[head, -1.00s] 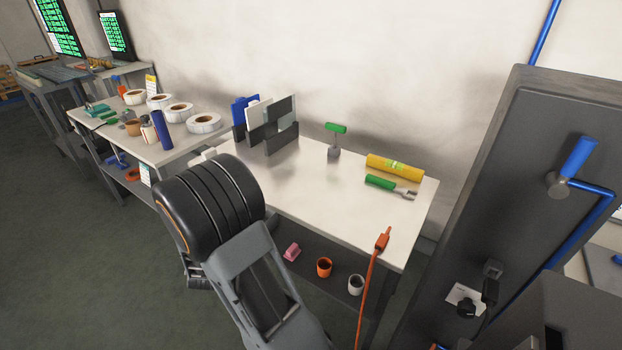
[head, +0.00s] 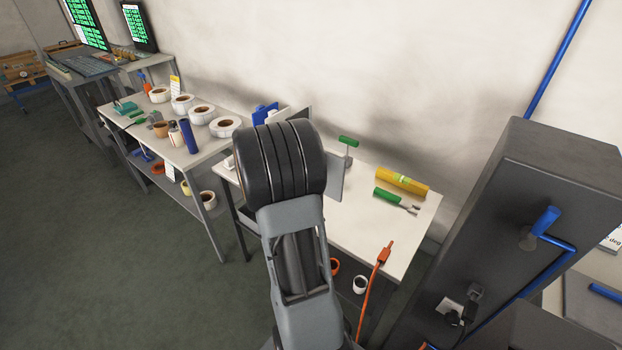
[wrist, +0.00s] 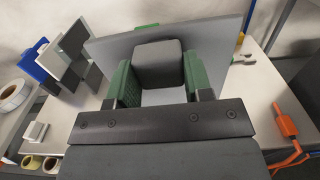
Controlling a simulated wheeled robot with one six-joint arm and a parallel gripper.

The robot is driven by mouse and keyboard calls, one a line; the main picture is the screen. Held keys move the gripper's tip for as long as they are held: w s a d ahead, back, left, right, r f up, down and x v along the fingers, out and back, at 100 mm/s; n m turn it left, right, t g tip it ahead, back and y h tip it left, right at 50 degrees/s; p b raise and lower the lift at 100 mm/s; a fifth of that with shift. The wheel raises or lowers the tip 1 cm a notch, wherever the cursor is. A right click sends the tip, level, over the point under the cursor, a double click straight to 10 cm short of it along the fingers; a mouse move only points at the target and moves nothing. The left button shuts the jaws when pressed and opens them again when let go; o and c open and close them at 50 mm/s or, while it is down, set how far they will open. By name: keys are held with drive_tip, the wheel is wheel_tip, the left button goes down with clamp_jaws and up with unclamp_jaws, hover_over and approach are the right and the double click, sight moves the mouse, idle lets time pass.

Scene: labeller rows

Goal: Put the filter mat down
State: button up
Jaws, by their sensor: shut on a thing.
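The filter mat, a thin flat grey sheet (wrist: 222,38), is in my gripper (wrist: 160,72), whose green-padded fingers are shut on it. In the wrist view it spreads tilted beyond both fingers, above the white table. A dark grey block shows between the fingers; I cannot tell whether it belongs to the mat. In the head view an edge of the mat (head: 335,178) shows to the right of my arm, and my gripper is hidden behind the arm. Whether the mat's lower edge touches the table (head: 375,225) is hidden.
A rack with blue (wrist: 38,62) and white panels stands left of the mat. The table's front right is clear beside an orange-red cable (head: 375,270).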

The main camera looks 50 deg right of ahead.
drive_tip(key=w+d+f+p, duration=0.2)
drive_tip(key=w+d+f, duration=0.4)
drive_tip(key=f, duration=0.4)
drive_tip(key=shift+d+f, duration=0.25)
drive_tip(key=shift+f, duration=0.25)
drive_tip(key=shift+w+f+b, duration=0.1)
drive_tip(key=shift+f+b, duration=0.15)
drive_tip(key=shift+b, duration=0.25)
drive_tip(key=o, duration=1)
drive_tip(key=shift+r, duration=0.1)
